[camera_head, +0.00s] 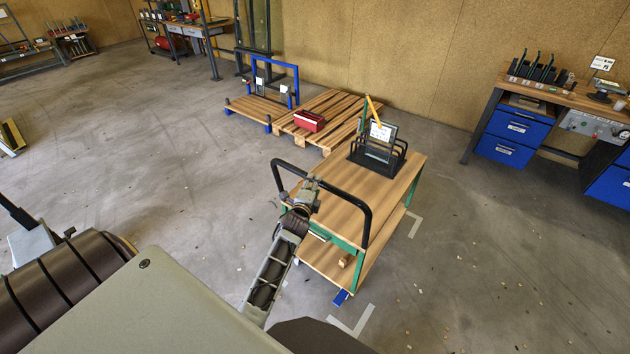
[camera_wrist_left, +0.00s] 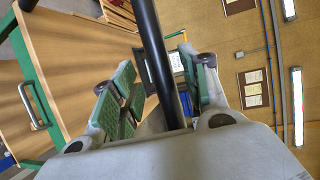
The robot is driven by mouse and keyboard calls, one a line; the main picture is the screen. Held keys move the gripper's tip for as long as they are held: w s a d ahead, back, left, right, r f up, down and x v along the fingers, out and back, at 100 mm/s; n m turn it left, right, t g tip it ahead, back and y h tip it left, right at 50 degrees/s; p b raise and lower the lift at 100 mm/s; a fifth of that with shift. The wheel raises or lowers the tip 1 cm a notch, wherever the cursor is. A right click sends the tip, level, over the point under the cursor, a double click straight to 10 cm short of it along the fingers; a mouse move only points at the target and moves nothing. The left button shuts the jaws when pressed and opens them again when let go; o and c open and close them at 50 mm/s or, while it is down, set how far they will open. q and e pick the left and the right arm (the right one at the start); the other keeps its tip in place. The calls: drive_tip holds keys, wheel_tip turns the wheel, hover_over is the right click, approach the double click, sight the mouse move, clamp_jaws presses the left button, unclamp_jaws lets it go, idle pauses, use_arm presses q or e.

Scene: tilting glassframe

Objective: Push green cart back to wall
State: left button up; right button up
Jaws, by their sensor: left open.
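The green cart (camera_head: 338,208) stands in the middle of the head view, with wooden shelves, a green frame and a black handle (camera_head: 325,181) at its near end. A black rack (camera_head: 376,158) with panes and a yellow item stands on its far end. My left gripper (camera_head: 309,190) is at the handle. In the left wrist view the black handle bar (camera_wrist_left: 162,60) runs between the open fingers of my left gripper (camera_wrist_left: 156,68); I cannot tell whether they touch it. The wall (camera_head: 420,60) is beyond the cart. My right gripper is not in view.
Pallets (camera_head: 328,106) with a red box (camera_head: 309,121) lie behind the cart to the left. A workbench (camera_head: 520,120) with blue drawers stands at right against the wall. Pale corner marks (camera_head: 415,223) are on the floor by the cart. The floor at right is mostly clear.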

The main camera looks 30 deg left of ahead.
use_arm(q)
drive_tip(key=shift+x, duration=1.9)
clamp_jaws()
